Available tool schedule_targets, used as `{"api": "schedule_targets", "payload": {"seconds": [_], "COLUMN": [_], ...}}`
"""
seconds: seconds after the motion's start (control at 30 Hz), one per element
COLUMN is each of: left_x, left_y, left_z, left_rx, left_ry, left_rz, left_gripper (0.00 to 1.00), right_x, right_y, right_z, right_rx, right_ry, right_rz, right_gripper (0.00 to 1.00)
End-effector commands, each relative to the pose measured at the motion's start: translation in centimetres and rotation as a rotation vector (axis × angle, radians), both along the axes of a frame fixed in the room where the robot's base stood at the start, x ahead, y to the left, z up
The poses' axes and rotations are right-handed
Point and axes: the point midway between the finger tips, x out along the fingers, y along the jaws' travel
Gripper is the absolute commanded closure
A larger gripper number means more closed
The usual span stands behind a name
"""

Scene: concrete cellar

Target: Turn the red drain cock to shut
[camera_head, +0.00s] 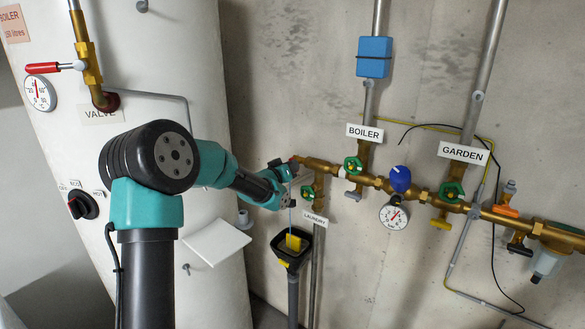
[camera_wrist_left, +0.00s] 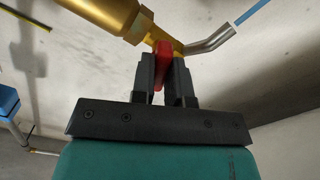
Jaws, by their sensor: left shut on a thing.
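The red drain cock handle (camera_wrist_left: 162,52) shows in the left wrist view, below the end of a brass pipe (camera_wrist_left: 105,15) with a bent grey spout (camera_wrist_left: 208,42). My left gripper (camera_wrist_left: 164,66) is shut on this handle, one dark finger on each side. In the head view my left gripper (camera_head: 290,166) reaches to the left end of the brass manifold (camera_head: 322,167) and hides most of the cock. A thin blue stream (camera_wrist_left: 252,13) runs from the spout, and in the head view it falls toward a black funnel (camera_head: 278,243). My right gripper is not in view.
Green valve handles (camera_head: 353,166) sit along the manifold, close to my left gripper. A gauge (camera_head: 393,215) and an orange lever (camera_head: 505,211) are further right. The white boiler (camera_head: 205,120), with another red lever (camera_head: 42,68), stands behind my left arm.

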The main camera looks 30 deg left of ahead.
Motion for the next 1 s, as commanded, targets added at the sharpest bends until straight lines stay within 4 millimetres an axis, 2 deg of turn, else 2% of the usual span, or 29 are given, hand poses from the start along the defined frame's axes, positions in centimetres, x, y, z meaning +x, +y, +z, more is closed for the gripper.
{"api": "schedule_targets", "payload": {"seconds": [0.13,0.53,0.97,1.0], "left_x": [-0.01,-0.01,-0.01,-0.01], "left_y": [0.0,0.0,0.01,0.01], "left_z": [0.0,-0.01,-0.01,-0.01], "left_rx": [0.078,0.124,0.47,0.466], "left_ry": [-0.01,-0.016,-0.06,-0.059], "left_rz": [0.0,0.0,0.0,0.0], "left_gripper": [1.0,1.0,1.0,0.81], "right_x": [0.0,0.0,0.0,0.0], "right_y": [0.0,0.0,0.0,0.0], "right_z": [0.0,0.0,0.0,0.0], "right_rx": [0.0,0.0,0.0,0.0], "right_ry": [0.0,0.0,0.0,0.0], "right_rz": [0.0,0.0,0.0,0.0], "right_gripper": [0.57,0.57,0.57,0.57]}}
